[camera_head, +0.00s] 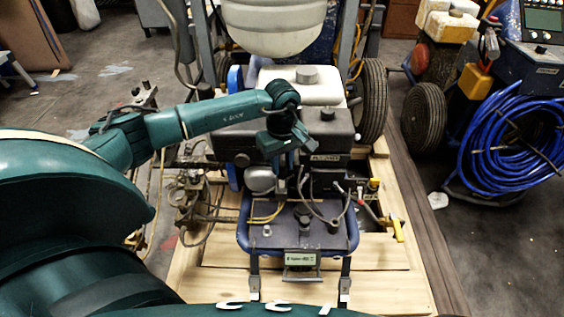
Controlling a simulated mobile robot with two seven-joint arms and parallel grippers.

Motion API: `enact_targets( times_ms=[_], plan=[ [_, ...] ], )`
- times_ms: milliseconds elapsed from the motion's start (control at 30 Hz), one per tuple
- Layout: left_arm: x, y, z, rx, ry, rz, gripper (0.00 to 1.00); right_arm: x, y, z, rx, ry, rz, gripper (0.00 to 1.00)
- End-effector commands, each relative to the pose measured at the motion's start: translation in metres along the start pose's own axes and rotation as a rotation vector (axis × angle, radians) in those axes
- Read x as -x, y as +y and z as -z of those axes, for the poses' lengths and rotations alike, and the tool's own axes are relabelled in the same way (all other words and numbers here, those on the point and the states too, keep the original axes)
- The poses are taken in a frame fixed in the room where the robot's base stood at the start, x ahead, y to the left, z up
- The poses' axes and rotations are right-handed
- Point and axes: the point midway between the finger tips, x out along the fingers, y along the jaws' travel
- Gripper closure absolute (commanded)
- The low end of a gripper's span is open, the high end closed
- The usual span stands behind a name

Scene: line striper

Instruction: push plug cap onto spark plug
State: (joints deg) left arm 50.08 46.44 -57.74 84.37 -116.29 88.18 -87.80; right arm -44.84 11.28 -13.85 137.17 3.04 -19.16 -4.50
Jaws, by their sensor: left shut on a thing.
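My left gripper (287,143) reaches in from the left and hangs over the front of the line striper's engine (262,180). It is shut on a small dark piece that seems to be the plug cap, mostly hidden by the gripper and the dark parts around it. A thin black lead (308,206) curves over the front deck below the gripper. The spark plug cannot be made out clearly among the engine parts, and I cannot tell whether the cap touches it. My right gripper is out of view.
The striper stands on a wooden pallet (375,285). A white tank (300,84) and black wheel (372,100) are behind the engine. A yellow-handled lever (397,229) is at the right. A blue hose coil (515,140) hangs on another machine at far right.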

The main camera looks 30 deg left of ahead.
Motion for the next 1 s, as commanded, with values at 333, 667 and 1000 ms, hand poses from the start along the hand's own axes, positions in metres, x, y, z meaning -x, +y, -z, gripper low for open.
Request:
enact_targets(
  times_ms=[333, 667, 1000],
  plan=[
    [-0.0045, -0.0035, -0.0021, -0.001, -0.005, 0.013, 1.0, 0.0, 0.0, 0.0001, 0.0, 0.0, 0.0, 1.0],
    [0.0011, -0.0032, -0.0017, -0.001, -0.004, 0.012, 1.0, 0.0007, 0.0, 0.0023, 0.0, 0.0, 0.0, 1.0],
    [0.0033, -0.0018, -0.0009, 0.0, -0.002, 0.007, 0.57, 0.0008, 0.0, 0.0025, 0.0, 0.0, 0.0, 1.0]
  ],
)
